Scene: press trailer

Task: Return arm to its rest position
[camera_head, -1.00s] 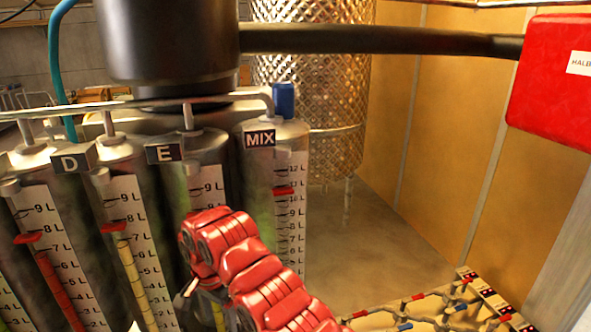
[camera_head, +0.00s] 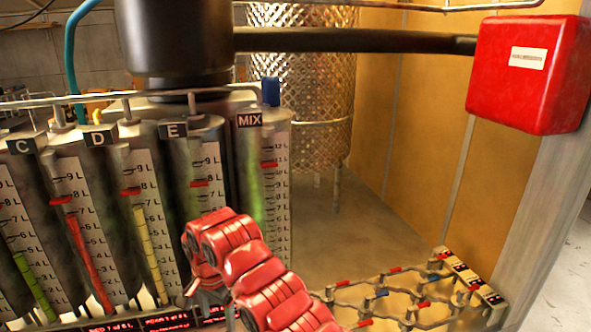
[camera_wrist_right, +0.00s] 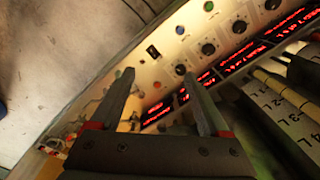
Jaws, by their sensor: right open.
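My red arm (camera_head: 262,272) comes up from the lower middle of the head view, in front of the cylinders marked E and MIX. It is bent, and its gripper end is small and partly hidden near the panel with red displays. In the right wrist view my right gripper (camera_wrist_right: 158,74) is open, with two dark fingers apart and nothing between them. Beyond the fingers is a tilted control panel (camera_wrist_right: 212,22) with knobs, coloured buttons and red text displays. My left gripper is in neither view.
Metal cylinders with litre scales, such as the MIX cylinder (camera_head: 262,200), stand close behind the arm. A red box (camera_head: 528,85) on a dark bar is at upper right. A grid of pipes with red and blue valves (camera_head: 400,298) lies lower right. Bare floor (camera_head: 345,230) shows between.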

